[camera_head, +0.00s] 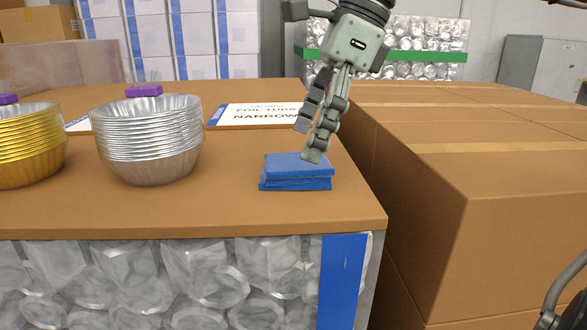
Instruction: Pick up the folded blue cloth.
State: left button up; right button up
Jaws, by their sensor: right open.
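The folded blue cloth (296,180) lies flat near the right front corner of the brown table (230,205). It has several stacked layers. My right gripper (308,142) comes down from the top, just above the cloth's back edge. Its two fingers point downward and are apart, with nothing between them. One fingertip overlaps the cloth's upper edge in the picture; I cannot tell whether it touches. My left gripper is not in the picture.
A stack of silver foil tubs (147,145) and a stack of gold tubs (28,150) stand to the left, with purple blocks (144,91) behind. A white label card (255,114) lies behind the cloth. Large cardboard boxes (500,200) fill the right side. The table front is clear.

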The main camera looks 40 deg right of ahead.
aim_at(297, 161)
jog(key=shift+x, duration=1.55)
jog(key=shift+w+d+f, duration=0.1)
jog(key=shift+w+f, duration=0.05)
jog(key=shift+f, duration=0.1)
jog(key=c, duration=1.2)
